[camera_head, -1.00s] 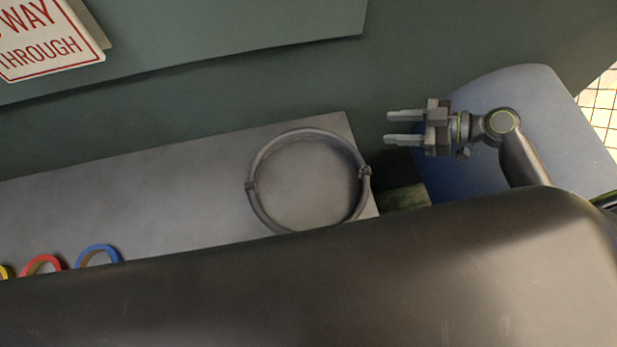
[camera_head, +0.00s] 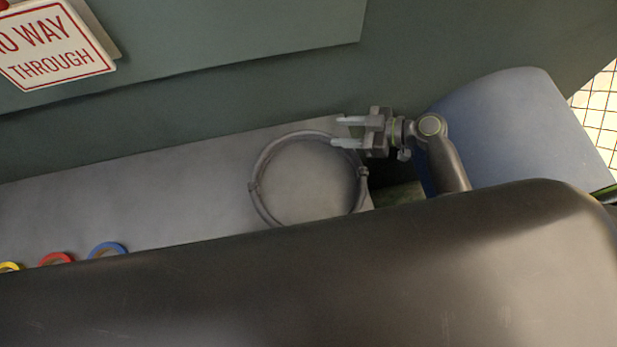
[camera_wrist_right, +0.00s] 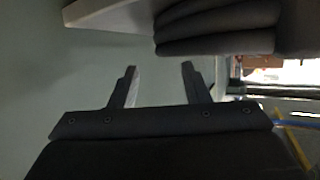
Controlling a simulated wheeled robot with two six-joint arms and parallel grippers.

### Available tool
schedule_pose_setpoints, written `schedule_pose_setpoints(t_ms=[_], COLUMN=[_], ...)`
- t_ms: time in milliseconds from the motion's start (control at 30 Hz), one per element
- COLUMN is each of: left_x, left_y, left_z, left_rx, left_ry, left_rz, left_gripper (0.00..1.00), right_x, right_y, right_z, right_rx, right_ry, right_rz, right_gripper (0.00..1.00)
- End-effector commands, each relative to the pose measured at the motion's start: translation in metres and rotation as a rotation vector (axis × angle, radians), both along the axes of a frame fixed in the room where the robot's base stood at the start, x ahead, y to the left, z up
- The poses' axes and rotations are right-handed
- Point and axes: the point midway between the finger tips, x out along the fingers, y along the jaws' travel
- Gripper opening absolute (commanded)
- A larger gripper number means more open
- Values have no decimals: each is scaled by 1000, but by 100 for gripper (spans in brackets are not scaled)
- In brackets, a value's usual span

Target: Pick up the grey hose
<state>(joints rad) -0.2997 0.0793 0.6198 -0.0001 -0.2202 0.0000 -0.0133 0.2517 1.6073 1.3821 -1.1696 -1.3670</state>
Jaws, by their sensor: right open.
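The grey hose (camera_head: 256,196) is a coiled ring lying on the grey bench top (camera_head: 140,190), near its right end. Two darker bands show on the coil, one on its left and one on its right side. My right gripper (camera_head: 338,131) is open and empty, its fingers pointing left over the upper right part of the coil in the head view. In the right wrist view my two fingers (camera_wrist_right: 158,80) are apart with nothing between them. Thick dark grey curved strands, probably the hose (camera_wrist_right: 215,30), show above and to the right of the fingertips there. My left gripper is not in view.
Blue (camera_head: 106,248), red (camera_head: 56,258) and yellow (camera_head: 9,266) rings sit at the bench's lower left. A dark green wall (camera_head: 200,125) runs behind the bench. A white sign (camera_head: 58,48) hangs upper left. A blue surface (camera_head: 515,130) is at right.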

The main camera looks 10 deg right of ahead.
Motion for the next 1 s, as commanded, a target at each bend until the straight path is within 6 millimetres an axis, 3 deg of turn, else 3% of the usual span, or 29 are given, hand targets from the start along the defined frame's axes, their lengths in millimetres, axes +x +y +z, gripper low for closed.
schedule_pose_setpoints(t_ms=[300,600,900,1000], left_x=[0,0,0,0], left_y=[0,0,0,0], left_z=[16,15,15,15], left_rx=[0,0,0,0], left_ry=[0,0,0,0], left_rz=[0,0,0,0], left_gripper=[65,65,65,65], right_x=[14,15,15,15], right_y=[30,32,32,32], right_z=[-16,-18,-18,-18], right_rx=[3,1,1,1], right_ry=[1,0,0,0], right_rz=[-1,0,0,0], right_gripper=[43,42,2,0])
